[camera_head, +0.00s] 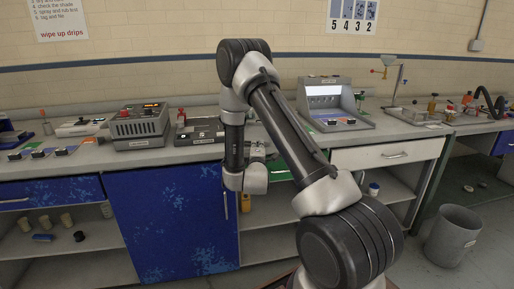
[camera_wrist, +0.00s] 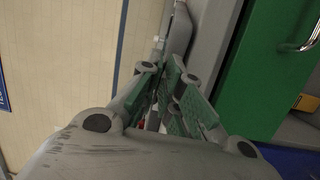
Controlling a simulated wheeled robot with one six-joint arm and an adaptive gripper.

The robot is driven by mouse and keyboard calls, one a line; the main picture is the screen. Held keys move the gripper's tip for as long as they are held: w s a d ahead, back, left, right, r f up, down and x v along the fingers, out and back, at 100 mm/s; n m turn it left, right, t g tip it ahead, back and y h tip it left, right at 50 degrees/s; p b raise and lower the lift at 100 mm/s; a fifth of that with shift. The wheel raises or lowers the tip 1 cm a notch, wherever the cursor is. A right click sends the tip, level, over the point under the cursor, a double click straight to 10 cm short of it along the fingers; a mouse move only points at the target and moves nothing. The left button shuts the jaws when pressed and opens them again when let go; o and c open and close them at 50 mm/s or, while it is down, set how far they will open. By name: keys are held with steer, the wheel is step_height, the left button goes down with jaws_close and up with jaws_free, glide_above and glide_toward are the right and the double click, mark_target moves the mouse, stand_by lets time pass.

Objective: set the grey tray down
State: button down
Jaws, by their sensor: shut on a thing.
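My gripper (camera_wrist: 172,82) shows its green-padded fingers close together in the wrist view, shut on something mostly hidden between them. A smooth grey piece (camera_wrist: 178,36) stands just past the fingertips, and it looks like part of the grey tray. Its full outline does not show. In the head view my gripper (camera_head: 258,152) is small and at the front edge of the worktop, partly behind my own wrist. I cannot make out the tray clearly there.
The grey worktop (camera_head: 95,158) runs along the wall. A dark grey device (camera_head: 200,131), a box with a dial (camera_head: 138,124) and a light-screen unit (camera_head: 326,100) stand on it. A blue cabinet door (camera_head: 172,222) is below. A grey bin (camera_head: 453,237) stands at the right.

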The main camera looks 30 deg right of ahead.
steer(key=shift+f, duration=0.2)
steer(key=c, duration=1.6)
jaws_free()
